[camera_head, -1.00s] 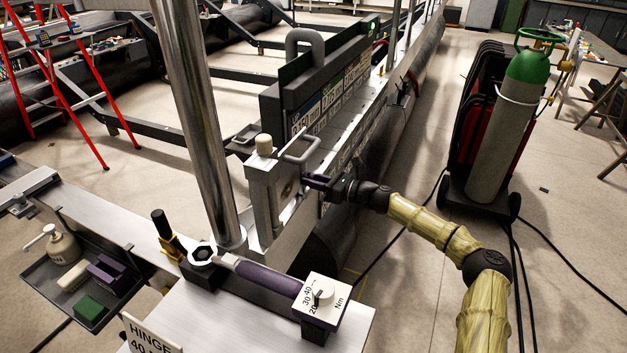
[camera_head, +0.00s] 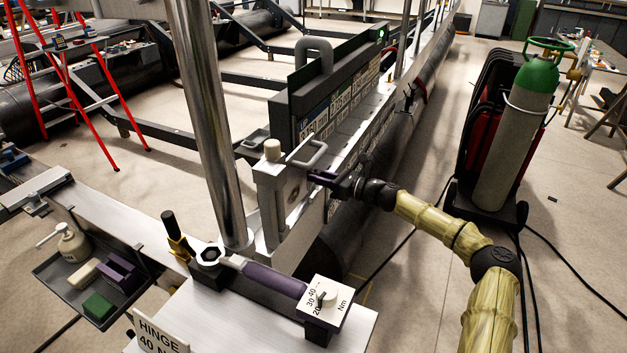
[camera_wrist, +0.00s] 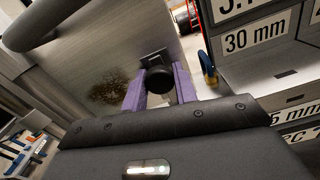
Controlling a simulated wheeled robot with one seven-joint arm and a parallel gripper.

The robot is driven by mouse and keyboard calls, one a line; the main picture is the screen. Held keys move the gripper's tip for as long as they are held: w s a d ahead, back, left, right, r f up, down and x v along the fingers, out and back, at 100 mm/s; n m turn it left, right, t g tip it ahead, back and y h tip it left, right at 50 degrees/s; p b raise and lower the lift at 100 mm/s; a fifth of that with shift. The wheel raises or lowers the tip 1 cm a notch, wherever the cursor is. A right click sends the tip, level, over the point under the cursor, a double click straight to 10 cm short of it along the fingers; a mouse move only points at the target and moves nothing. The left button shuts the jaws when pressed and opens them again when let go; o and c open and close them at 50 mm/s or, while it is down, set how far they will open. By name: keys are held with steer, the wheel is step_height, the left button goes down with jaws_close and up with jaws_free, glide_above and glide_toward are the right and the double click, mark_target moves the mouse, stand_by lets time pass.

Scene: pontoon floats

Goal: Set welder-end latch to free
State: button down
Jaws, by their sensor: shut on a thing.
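My gripper (camera_head: 318,177) is at the right side of a pale metal end bracket (camera_head: 268,208), which has a looped grey handle (camera_head: 308,150) and a cream knob on top. In the wrist view, my purple fingers (camera_wrist: 160,92) are on either side of a round black knob (camera_wrist: 158,80) and closed on it. The knob sits by a small dark square piece on a grey metal plate (camera_wrist: 128,60) with a brown smudge. I cannot read any latch marking, and the knob is hidden in the head view.
A dark labelled drawer case (camera_head: 330,95) stands just behind the bracket. A steel post (camera_head: 213,120) rises to its left. A torque wrench (camera_head: 275,280) lies in front. A green-topped gas cylinder (camera_head: 510,140) on a cart stands right, with cables on the floor.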

steer(key=c, duration=1.1)
jaws_free()
steer(key=shift+d, duration=0.1)
steer(key=b+v, duration=0.5)
steer(key=v, duration=1.2)
